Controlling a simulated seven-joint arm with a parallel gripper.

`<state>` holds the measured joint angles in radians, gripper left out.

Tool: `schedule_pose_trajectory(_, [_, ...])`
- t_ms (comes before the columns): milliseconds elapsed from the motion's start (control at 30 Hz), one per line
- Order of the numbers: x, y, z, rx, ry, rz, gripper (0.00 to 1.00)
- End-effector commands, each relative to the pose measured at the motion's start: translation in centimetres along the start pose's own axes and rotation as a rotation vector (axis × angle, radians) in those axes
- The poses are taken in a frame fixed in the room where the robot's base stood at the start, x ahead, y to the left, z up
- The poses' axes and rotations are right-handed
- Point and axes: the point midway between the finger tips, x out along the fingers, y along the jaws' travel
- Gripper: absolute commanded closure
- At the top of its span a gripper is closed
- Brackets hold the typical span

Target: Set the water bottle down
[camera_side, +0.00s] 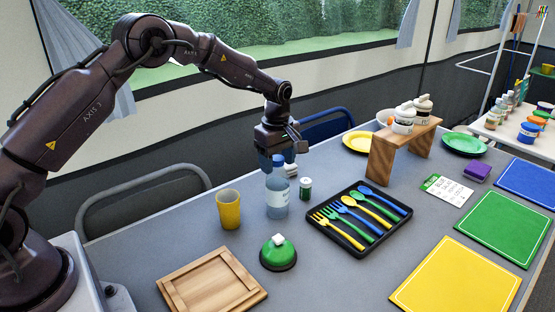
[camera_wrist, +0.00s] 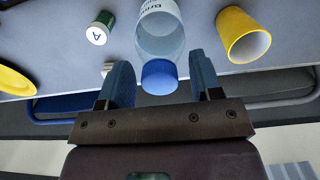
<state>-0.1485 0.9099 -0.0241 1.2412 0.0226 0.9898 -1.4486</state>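The water bottle (camera_side: 278,192) is clear with a pale label and a blue cap. It stands upright and appears to rest on the grey table in the side view. My gripper (camera_side: 286,142) is just above and behind its cap. In the wrist view, the bottle (camera_wrist: 160,38) lies between the two fingers of my gripper (camera_wrist: 162,72), with the blue cap closest to the palm. The fingers are apart, with a gap showing on each side of the cap, so the gripper looks open. Contact with the bottle is not visible.
A yellow cup (camera_side: 228,210) stands left of the bottle, and a small green jar (camera_side: 305,189) right of it. A green bell (camera_side: 278,254), a wooden board (camera_side: 211,284) and a black cutlery tray (camera_side: 346,246) are nearer the front. A wooden riser (camera_side: 384,160) stands farther right.

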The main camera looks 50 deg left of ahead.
Motion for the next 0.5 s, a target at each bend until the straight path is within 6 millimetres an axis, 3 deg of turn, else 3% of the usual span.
schedule_pose_trajectory(233, [-1.9,0.1,0.0,0.000,0.001,0.005,0.41])
schedule_pose_trajectory(500, [-7.7,0.1,0.0,0.000,0.001,0.006,0.41])
